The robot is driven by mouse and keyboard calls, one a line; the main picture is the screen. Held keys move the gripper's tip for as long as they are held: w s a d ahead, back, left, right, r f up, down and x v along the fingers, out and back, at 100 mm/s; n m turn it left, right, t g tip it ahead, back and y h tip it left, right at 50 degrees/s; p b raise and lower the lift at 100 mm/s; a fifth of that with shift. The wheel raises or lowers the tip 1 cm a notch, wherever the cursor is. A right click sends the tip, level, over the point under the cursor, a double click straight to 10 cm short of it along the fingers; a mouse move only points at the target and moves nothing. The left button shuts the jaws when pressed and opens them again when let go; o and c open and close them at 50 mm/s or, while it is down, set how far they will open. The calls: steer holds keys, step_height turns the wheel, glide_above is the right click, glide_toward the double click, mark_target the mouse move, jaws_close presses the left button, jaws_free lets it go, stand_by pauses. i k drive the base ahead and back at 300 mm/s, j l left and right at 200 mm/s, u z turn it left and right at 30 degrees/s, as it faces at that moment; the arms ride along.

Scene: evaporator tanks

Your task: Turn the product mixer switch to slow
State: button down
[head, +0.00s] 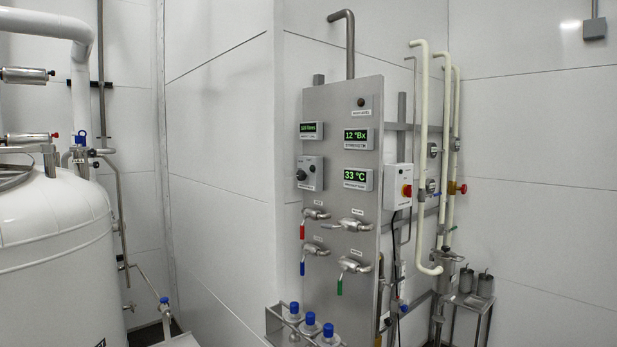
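A grey switch box (313,172) is mounted on the left part of the steel control panel (331,104). It carries a black rotary knob (300,175) and a label strip at its bottom edge. The lettering is too small to read, so I cannot tell for sure that it is the product mixer switch, nor the knob's setting. A white box (395,199) with a red and yellow rotary switch (406,190) sits just right of the panel. My gripper is not in view.
Green displays read "12 °Bx" (357,136) and "33 °C" (355,177). Valves with red (302,231), blue (302,268) and green (340,287) handles stick out below. Blue-capped fittings (310,318) stand before the panel. A white tank (50,250) fills the left side; cream pipes (424,150) run at right.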

mark_target(301, 175)
steer(key=i+j, duration=0.2)
steer(key=i, duration=0.35)
steer(key=i+j, duration=0.2)
steer(key=i, duration=0.35)
